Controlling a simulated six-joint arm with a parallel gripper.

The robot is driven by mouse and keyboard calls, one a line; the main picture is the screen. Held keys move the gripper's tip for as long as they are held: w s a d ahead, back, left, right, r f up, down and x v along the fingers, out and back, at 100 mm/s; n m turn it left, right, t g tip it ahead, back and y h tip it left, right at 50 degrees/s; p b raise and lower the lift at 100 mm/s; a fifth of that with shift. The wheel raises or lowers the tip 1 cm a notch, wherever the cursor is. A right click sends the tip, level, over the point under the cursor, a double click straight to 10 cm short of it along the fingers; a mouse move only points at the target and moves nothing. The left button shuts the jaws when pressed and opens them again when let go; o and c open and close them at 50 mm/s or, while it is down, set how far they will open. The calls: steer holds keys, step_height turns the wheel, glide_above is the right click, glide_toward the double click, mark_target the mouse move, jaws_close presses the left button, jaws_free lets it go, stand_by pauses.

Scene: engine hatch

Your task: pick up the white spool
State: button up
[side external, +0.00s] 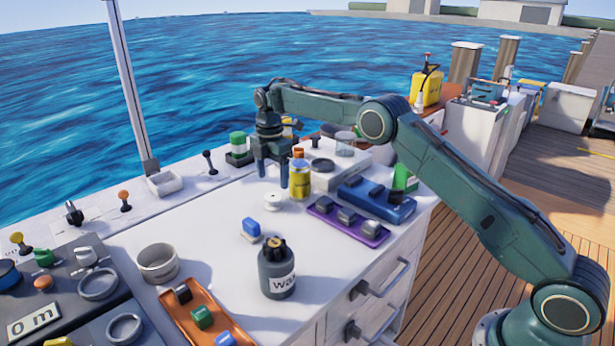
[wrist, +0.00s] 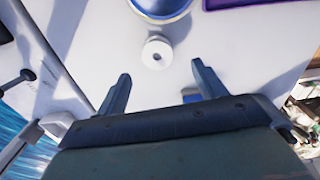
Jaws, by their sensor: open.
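The white spool (side external: 273,201) lies on the white worktop in front of my gripper in the side view. In the wrist view the white spool (wrist: 156,53) shows as a small disc with a centre hole, a little beyond the fingertips and roughly between their lines. My gripper (side external: 274,180) is open, pointing down, just behind the spool. In the wrist view my gripper (wrist: 160,74) has both fingers apart with nothing between them, and neither appears to touch the spool.
A yellow can (side external: 299,180) stands close right of the spool. A purple tray (side external: 347,220) lies farther right. A blue block (side external: 251,228) and a dark labelled bottle (side external: 276,270) are in front. A grey ring-shaped bowl (side external: 157,263) is at left. Bare worktop lies left of the spool.

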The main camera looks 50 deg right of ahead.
mark_target(273, 196)
steer(key=shift+f, duration=1.25)
steer(key=shift+w+f, duration=0.2)
steer(key=shift+f, duration=2.4)
steer(key=c, duration=1.1)
